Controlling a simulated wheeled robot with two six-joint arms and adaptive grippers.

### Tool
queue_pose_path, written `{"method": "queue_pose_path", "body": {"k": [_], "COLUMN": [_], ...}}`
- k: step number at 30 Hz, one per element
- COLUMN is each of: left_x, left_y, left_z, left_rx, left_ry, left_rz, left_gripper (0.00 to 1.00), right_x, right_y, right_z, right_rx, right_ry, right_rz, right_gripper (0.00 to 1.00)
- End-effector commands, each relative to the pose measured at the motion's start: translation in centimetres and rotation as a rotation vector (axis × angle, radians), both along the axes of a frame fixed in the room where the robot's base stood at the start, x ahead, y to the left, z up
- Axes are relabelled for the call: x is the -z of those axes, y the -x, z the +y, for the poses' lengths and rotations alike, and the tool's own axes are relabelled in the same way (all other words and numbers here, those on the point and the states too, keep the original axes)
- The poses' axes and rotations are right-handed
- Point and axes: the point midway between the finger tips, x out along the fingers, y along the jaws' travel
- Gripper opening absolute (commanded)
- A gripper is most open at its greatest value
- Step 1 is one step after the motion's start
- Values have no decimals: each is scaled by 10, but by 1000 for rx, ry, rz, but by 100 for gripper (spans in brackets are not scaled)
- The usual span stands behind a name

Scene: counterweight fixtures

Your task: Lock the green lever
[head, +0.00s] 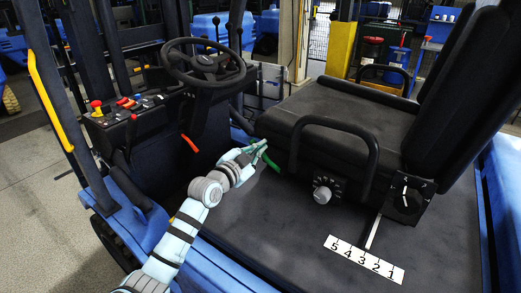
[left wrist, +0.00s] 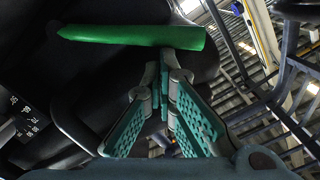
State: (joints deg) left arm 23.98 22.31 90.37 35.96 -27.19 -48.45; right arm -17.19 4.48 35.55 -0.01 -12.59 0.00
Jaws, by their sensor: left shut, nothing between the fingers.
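The green lever (left wrist: 130,35) lies across the top of the left wrist view, its tapered end at the left. In the head view a bit of it (head: 272,163) shows beside the front left edge of the seat, partly hidden by my gripper. My left gripper (head: 262,147) reaches in from the lower left to the lever. In the left wrist view its teal-padded fingers (left wrist: 171,62) are shut and empty, with their tips at the lever's lower edge near its right part. I cannot tell whether they touch it. My right gripper is not in view.
The black seat (head: 345,120) with its armrest is right of my gripper. The steering wheel (head: 203,62) and an orange-red lever (head: 190,143) are to the left. A grey knob (head: 322,195) sits on the seat base.

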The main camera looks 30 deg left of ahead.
Motion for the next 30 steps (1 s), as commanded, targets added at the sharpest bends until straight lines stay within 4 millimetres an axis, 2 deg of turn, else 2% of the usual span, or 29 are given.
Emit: {"method": "queue_pose_path", "body": {"k": [16,30], "left_x": [10,36], "left_y": [-1,-4], "left_z": [11,31], "left_rx": [-1,-1], "left_ry": [117,416], "left_rz": [19,60], "left_gripper": [0,0], "right_x": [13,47], "right_y": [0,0], "right_z": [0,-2], "right_rx": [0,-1], "right_ry": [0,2], "right_rz": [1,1], "right_gripper": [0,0]}}
